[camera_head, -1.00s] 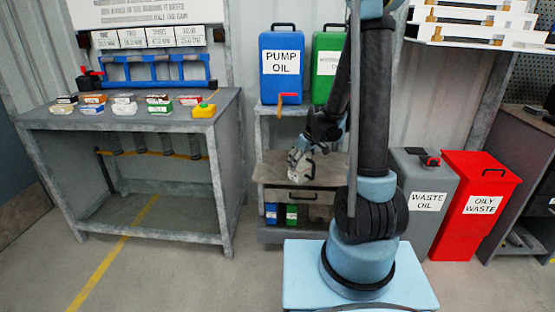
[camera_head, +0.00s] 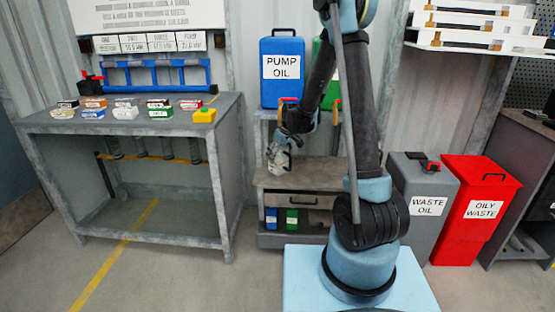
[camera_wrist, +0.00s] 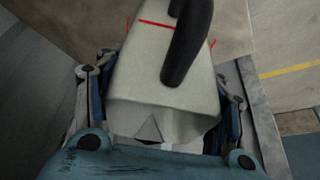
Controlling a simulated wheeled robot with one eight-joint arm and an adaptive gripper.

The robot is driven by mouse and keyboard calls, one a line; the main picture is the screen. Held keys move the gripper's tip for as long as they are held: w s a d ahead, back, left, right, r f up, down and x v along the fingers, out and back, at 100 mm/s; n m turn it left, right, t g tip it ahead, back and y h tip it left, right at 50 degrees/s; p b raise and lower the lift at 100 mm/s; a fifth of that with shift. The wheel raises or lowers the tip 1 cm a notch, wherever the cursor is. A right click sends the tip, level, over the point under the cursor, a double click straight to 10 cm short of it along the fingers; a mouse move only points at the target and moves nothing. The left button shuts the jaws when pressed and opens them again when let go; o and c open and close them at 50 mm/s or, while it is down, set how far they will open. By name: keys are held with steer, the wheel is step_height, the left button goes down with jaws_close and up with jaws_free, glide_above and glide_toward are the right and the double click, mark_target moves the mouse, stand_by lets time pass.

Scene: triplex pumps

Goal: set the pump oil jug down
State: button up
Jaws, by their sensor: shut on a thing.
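The pump oil jug is a pale grey-white jug with a dark handle and a red line; it fills the middle of the wrist view (camera_wrist: 140,75). My gripper (camera_wrist: 155,95) is shut around it, with a finger on each side. In the head view my gripper (camera_head: 275,153) holds the jug (camera_head: 282,163) at the left part of the low bench's brown top (camera_head: 315,178). I cannot tell whether the jug's base touches that top. The blue PUMP OIL drum (camera_head: 282,85) stands on the higher shelf behind.
A green drum (camera_head: 331,95) beside it is mostly hidden by my arm. Small blue (camera_head: 271,217) and green (camera_head: 292,218) containers sit under the bench top. A grey workbench (camera_head: 130,128) stands left; waste oil (camera_head: 428,180) and oily waste (camera_head: 468,230) bins stand right.

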steer(key=shift+s+d+f, duration=0.1)
steer(key=shift+f, duration=0.55)
steer(key=o, duration=1.2)
